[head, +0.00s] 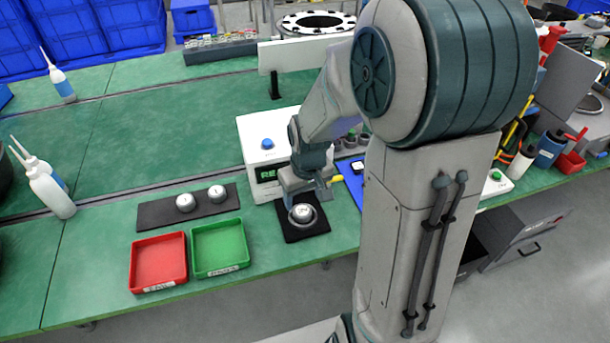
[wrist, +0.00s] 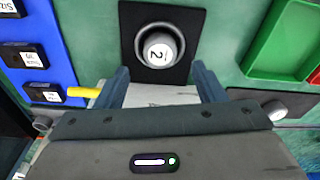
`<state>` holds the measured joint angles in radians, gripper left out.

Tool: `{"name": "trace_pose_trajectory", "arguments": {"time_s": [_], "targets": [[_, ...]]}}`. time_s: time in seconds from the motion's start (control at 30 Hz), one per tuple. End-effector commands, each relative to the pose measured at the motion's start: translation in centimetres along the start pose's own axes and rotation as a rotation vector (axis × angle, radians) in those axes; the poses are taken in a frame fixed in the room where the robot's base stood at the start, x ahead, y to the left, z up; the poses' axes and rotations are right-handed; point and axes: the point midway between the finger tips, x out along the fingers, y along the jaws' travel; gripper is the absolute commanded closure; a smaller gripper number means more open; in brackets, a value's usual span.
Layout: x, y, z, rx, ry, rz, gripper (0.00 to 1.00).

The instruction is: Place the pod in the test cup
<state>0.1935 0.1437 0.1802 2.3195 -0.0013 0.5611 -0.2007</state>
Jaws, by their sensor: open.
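A round white-topped pod (wrist: 158,52) marked "2" sits inside the grey ring of the test cup (wrist: 178,36), on a black pad. In the head view the pod (head: 302,212) also shows in the cup on the black pad (head: 292,234), in front of the white tester (head: 262,135). My gripper (wrist: 164,76) is open and empty, its two fingers spread apart close to the cup on its tester side. In the head view my gripper (head: 304,196) is just above and behind the pod; its fingers are partly hidden. Whether the pod is fully seated, I cannot tell.
Two more pods (head: 185,202) (head: 217,192) rest on a dark mat (head: 160,215). A red tray (head: 158,262) and a green tray (head: 220,248) stand in front of it. A blue board (wrist: 40,60) with labelled black blocks lies beside the tester.

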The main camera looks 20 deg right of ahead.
Motion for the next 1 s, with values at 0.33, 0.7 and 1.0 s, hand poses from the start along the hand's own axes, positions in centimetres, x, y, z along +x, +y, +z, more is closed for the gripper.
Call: {"name": "trace_pose_trajectory", "arguments": {"time_s": [0.33, 0.7, 1.0], "targets": [[-6.2, 0.0, -0.1, 0.001, 0.003, 0.001, 0.37], [-10.0, -0.8, 2.6, 0.036, 0.034, 0.027, 0.37], [-13.6, -2.3, 9.2, 0.143, 0.112, 0.044, 0.37]]}}
